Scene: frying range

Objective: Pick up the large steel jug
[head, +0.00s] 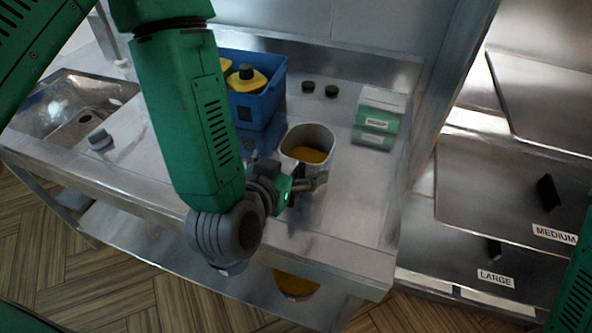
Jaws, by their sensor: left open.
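A large steel jug (312,136) stands upright on the steel counter, with an orange-yellow content or reflection visible inside its mouth. My left gripper (318,182) is at the near side of the jug, low against its front in the picture. Its jaws are open, and I cannot tell whether they touch the jug. The jug's lower part is partly hidden by the gripper. My right gripper is out of the picture.
A blue crate (262,112) with yellow, black-capped containers (246,78) stands behind. Green-white boxes (378,116) sit right of the jug, dark round lids (320,89) behind it. A sink (75,105) is at left; lidded fryers (500,190) at right.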

